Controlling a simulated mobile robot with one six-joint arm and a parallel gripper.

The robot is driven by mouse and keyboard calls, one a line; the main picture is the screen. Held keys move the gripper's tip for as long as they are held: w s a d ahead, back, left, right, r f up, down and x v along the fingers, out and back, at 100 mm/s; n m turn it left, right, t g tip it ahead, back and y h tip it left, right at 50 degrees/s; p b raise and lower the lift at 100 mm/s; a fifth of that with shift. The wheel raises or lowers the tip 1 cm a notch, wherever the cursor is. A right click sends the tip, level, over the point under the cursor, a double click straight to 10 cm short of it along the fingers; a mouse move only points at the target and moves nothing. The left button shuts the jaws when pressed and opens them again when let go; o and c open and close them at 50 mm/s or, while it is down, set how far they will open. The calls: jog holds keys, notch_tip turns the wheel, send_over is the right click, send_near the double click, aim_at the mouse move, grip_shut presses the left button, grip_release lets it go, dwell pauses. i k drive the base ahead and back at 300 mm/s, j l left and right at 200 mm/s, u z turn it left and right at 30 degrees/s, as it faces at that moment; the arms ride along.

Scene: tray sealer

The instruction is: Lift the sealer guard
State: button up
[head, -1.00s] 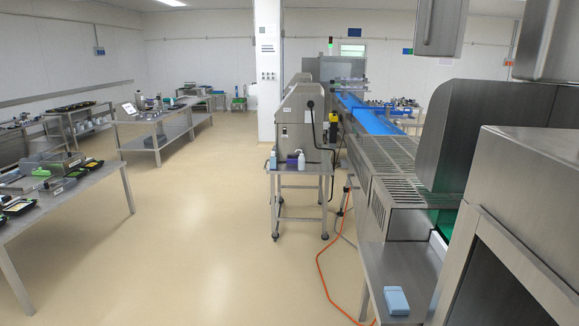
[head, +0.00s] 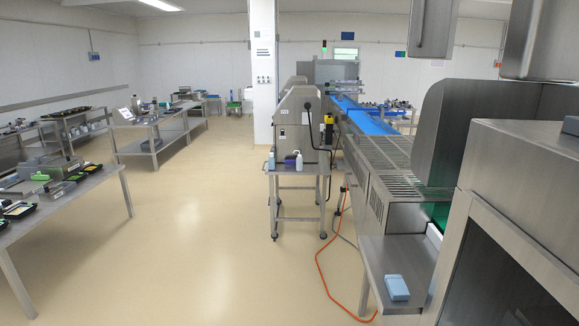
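My gripper is not in view. No part is clearly recognisable as the sealer guard. A steel machine (head: 298,128) with a sloped top and a black cable stands on a small wheeled steel table in the middle; I cannot tell if it is the sealer. A low device (head: 42,170) with a grey body sits on the left bench among black trays (head: 18,209); its details are too small to tell whether it has a guard.
The left bench (head: 75,205) and a farther bench (head: 150,125) border a wide clear floor (head: 200,220). A conveyor line with a blue belt (head: 365,120) and large steel housings (head: 535,170) fills the right. An orange cable (head: 323,275) lies on the floor beside the conveyor.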

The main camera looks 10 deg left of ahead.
aim_at(357, 164)
jog(key=i+j, duration=0.2)
jog(key=j, duration=0.15)
jog(key=i+j+z, duration=0.1)
jog(key=i+j, duration=0.35)
jog(key=j, duration=0.25)
jog(key=i+j, duration=0.2)
jog(key=j, duration=0.15)
jog(key=i+j+z, duration=0.1)
jog(key=j, duration=0.25)
jog(key=i+j, duration=0.4)
jog(key=i, duration=0.3)
jog(key=i+j+z, duration=0.15)
jog(key=i+j, duration=0.25)
jog(key=i, duration=0.3)
jog(key=i+j, duration=0.5)
jog(key=i, duration=0.2)
jog(key=i+j+z, duration=0.15)
jog(key=i+j, duration=0.3)
jog(key=i, duration=0.2)
